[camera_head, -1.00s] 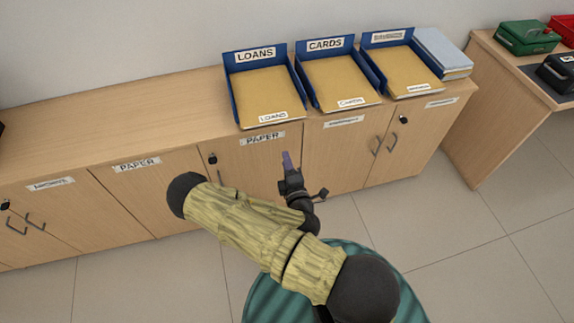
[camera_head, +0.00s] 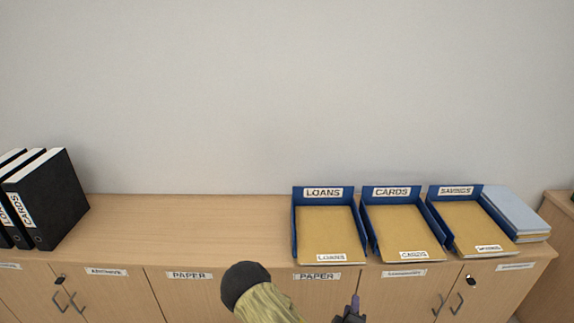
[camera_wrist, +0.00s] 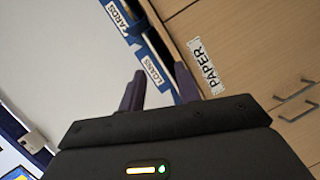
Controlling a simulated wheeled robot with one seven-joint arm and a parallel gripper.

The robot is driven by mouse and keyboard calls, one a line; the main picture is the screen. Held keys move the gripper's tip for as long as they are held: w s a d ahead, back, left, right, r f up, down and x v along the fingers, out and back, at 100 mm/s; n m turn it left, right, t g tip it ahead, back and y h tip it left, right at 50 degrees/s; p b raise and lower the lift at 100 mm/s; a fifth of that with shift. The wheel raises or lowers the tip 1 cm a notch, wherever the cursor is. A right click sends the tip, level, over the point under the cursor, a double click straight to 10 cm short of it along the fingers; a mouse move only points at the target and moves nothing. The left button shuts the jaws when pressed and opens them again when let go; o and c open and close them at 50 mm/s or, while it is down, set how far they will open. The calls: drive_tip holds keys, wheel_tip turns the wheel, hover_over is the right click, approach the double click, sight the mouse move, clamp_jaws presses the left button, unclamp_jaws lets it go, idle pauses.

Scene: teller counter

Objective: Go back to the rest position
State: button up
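My gripper (camera_head: 353,304) shows at the bottom edge of the head view, in front of the cabinet doors and below the trays. In the wrist view its two dark fingers (camera_wrist: 160,86) stand apart with nothing between them. It is open and empty. My yellowish arm link (camera_head: 264,303) with a black joint is left of it in the head view; the rest of my arm is out of frame.
Blue trays labelled LOANS (camera_head: 325,192), CARDS (camera_head: 393,192) and SAVINGS (camera_head: 457,190) hold brown folders on the cabinet top. A blue-grey stack (camera_head: 518,212) sits right. Black binders (camera_head: 58,200) stand left. The cabinet top (camera_head: 190,225) between is clear.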

drive_tip(key=s+a+r+m+g+y+p, duration=0.1)
drive_tip(key=s+r+m+g+p, duration=0.1)
drive_tip(key=r, duration=0.7)
drive_tip(key=s+a+r+m+g+y+p, duration=0.1)
drive_tip(key=s+r+m+g+y+p, duration=0.1)
drive_tip(key=s+r+m+g, duration=0.3)
drive_tip(key=s+a+r+m+g+y+p, duration=0.1)
drive_tip(key=s+r+m+g+p, duration=0.2)
drive_tip(key=r, duration=1)
drive_tip(key=s+g, duration=0.2)
drive_tip(key=s, duration=0.3)
drive_tip(key=shift+a+m+y, duration=0.15)
drive_tip(key=shift+m+y, duration=0.25)
